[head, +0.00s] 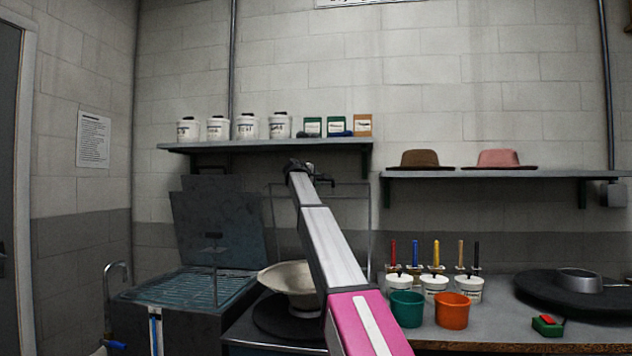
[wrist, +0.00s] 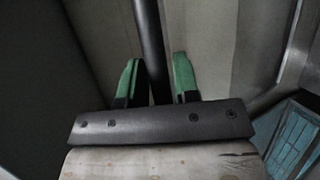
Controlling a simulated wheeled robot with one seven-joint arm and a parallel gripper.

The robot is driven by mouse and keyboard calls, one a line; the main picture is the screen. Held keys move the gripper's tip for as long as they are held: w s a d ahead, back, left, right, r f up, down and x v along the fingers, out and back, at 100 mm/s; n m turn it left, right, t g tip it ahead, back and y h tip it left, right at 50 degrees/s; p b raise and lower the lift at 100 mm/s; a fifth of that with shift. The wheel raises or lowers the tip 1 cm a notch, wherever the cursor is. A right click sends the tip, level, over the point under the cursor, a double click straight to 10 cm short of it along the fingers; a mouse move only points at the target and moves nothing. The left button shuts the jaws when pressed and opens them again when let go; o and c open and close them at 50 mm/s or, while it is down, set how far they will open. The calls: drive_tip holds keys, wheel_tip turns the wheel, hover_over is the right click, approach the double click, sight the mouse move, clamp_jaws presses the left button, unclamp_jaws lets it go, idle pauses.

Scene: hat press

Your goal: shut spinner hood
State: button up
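The spinner hood (head: 369,225) appears as a thin-edged, see-through frame standing raised behind a pale bowl-shaped piece (head: 285,279), which sits on a dark round base (head: 262,316). My arm crosses in front of it. My gripper (head: 316,178) is at the frame's top edge, beside a small dark bar; its fingertips are hard to make out there. In the wrist view, my gripper (wrist: 156,78) has two green-tipped fingers standing apart. A dark bar (wrist: 151,40) runs between them, with a slight gap at the right finger. I cannot tell whether either finger touches it.
On the left stands a basin (head: 205,287) with a ribbed top and a raised dark lid (head: 222,225). On the right, the bench holds a green cup (head: 407,309), an orange cup (head: 453,311) and several brush pots. A shelf (head: 265,145) with white tubs is above.

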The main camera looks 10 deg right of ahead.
clamp_jaws()
drive_tip(key=s+a+f+m+t+h, duration=0.1)
drive_tip(key=s+a+f+t+h, duration=0.3)
drive_tip(key=s, duration=0.6)
drive_tip(key=s+a+f+m+g+y, duration=0.1)
drive_tip(key=s+a+f, duration=0.1)
drive_tip(key=s+f, duration=0.55)
drive_tip(key=s+a+f+m+t+h, duration=0.1)
drive_tip(key=s+a+f+t+h, duration=0.2)
drive_tip(key=s, duration=0.9)
drive_tip(key=s+a+f+m, duration=0.1)
drive_tip(key=s+f, duration=0.3)
drive_tip(key=f, duration=0.5)
drive_tip(key=s+a+f+m+h, duration=0.1)
drive_tip(key=s+f, duration=0.4)
drive_tip(key=f, duration=0.5)
drive_tip(key=s+a+f+m+h, duration=0.1)
drive_tip(key=s+f, duration=0.3)
drive_tip(key=f, duration=0.5)
drive_tip(key=shift+s+a+f, duration=0.25)
drive_tip(key=shift+s+a, duration=0.05)
drive_tip(key=shift+a, duration=0.6)
